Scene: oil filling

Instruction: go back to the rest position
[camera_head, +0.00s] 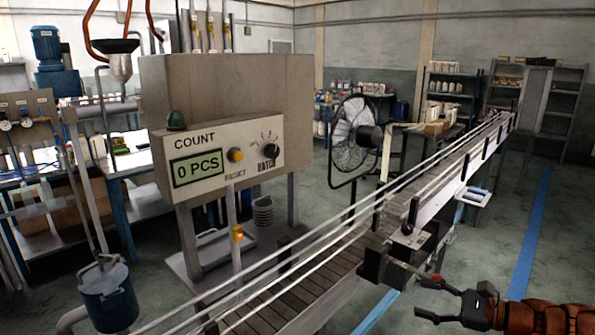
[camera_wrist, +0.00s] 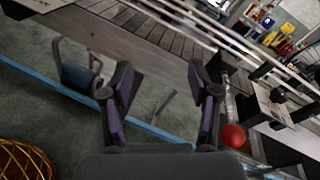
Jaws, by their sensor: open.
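My gripper (camera_head: 424,300) is at the lower right of the head view, in front of the conveyor's near side. Its two dark fingers are spread with nothing between them. In the wrist view my gripper (camera_wrist: 160,80) also shows open, with floor and conveyor edge beyond the gap. A red ball knob (camera_head: 437,277) on a short lever is close to the upper finger. In the wrist view the red knob (camera_wrist: 233,136) is outside the jaws, right of the right finger. I cannot tell whether they touch.
The slatted conveyor (camera_head: 310,291) with rails runs from lower left to back right. A dark control box (camera_head: 385,262) is at its near side. A counter panel (camera_head: 222,157) reading "0 PCS" stands left. A fan (camera_head: 352,133) stands behind. The floor (camera_head: 565,235) at right is clear.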

